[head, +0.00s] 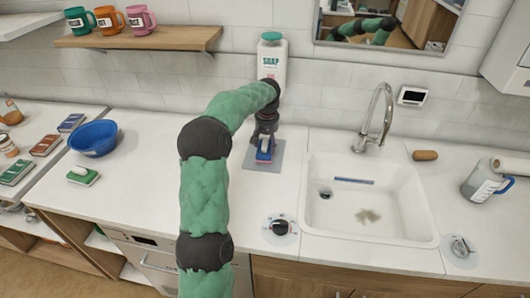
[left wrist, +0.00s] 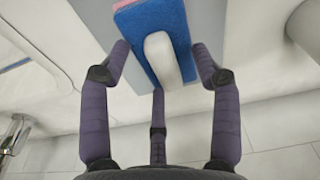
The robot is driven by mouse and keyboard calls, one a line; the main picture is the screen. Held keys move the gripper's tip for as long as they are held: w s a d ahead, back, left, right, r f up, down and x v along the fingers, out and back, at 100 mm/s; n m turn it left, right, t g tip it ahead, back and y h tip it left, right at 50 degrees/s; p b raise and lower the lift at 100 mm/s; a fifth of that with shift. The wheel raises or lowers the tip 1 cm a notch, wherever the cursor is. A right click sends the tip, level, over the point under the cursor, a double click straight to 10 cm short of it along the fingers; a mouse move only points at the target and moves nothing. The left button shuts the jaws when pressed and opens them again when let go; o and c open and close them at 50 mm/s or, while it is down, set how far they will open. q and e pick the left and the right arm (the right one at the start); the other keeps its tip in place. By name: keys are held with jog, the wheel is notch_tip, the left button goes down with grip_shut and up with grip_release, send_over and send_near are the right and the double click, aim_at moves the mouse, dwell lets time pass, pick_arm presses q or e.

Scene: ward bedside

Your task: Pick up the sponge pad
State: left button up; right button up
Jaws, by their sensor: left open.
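A blue sponge pad (head: 264,156) with a white grip and a pinkish edge lies on a grey mat (head: 290,157) left of the sink. It also shows in the left wrist view (left wrist: 138,22), with its white grip (left wrist: 162,60) pointing between my fingers. My left gripper (head: 265,141) is just over the pad, and its dark body partly hides it. In the left wrist view the fingers of my left gripper (left wrist: 162,68) are spread open around the white grip. I cannot tell whether they touch it. My right gripper is not in view.
A white soap bottle (head: 272,60) stands behind my left gripper. The sink (head: 425,215) with a tall faucet (head: 385,105) is to the right. A green pad with a white grip (head: 83,176) and a blue bowl (head: 93,138) are to the left. The counter between bowl and arm is clear.

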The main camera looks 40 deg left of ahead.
aim_at(266, 142)
pick_arm(q)
grip_shut()
jog(key=shift+r+p, duration=0.55)
jog(key=shift+r, duration=0.25)
notch_tip(266, 142, up, 2)
jog(key=shift+s+r+p, duration=0.15)
jog(key=shift+r+p, duration=0.1)
jog(key=shift+p, duration=0.35)
jog(key=s+d+r+p, duration=0.3)
jog(key=s+d+r, duration=0.2)
jog(key=s+r, duration=0.4)
jog(key=shift+s+d, duration=0.15)
jog(key=shift+s, duration=1.7)
